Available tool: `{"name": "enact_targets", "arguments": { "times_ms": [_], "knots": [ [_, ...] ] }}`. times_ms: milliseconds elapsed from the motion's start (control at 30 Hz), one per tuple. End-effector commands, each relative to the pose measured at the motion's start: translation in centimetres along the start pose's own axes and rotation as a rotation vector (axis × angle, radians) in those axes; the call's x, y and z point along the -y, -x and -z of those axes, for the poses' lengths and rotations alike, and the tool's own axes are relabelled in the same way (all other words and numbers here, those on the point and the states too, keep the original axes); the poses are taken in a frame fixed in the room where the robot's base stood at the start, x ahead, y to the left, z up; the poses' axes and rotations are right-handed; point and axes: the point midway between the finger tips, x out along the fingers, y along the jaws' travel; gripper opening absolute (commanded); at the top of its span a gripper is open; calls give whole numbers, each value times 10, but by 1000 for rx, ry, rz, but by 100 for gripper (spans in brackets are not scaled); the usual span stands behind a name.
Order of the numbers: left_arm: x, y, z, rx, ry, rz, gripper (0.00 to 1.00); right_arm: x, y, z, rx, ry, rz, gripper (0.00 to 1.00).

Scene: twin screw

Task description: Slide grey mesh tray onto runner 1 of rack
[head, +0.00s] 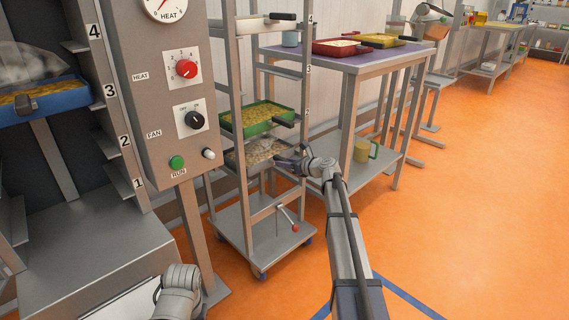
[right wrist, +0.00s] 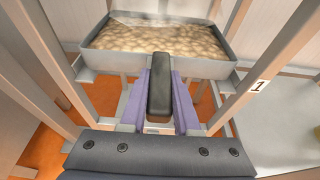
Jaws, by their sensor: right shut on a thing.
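The grey mesh tray (head: 254,153) holds pale pieces and sits low in the wheeled rack, between its posts, below the green tray. It also shows in the right wrist view (right wrist: 217,68), near a post marked 1. My right gripper (head: 287,161) is at the tray's near end. In the right wrist view its purple fingers (right wrist: 160,103) are shut on the tray's dark handle. The far end of the tray and its contact with the runners are hidden. Part of my left arm shows at the bottom of the head view; its jaws do not show.
A green tray (head: 258,117) of yellow pieces is just above in the rack. The control box (head: 165,90) and a cabinet with a blue tray (head: 42,101) stand left. A table (head: 352,62) with red and yellow trays stands right. The orange floor is open at right.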

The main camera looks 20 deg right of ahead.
Motion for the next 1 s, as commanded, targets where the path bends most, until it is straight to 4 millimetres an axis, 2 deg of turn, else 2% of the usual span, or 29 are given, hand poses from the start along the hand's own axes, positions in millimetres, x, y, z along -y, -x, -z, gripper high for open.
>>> {"name": "enact_targets", "arguments": {
  "times_ms": [967, 1000],
  "knots": [
    [-1, -8, 0, 0, 0, 0, 52, 0, -2, 7, 2, -2, 1, 0],
    [-1, -8, 0, 0, 0, 0, 52, 0, -2, 7, 2, -2, 0, 32]
  ]
}}
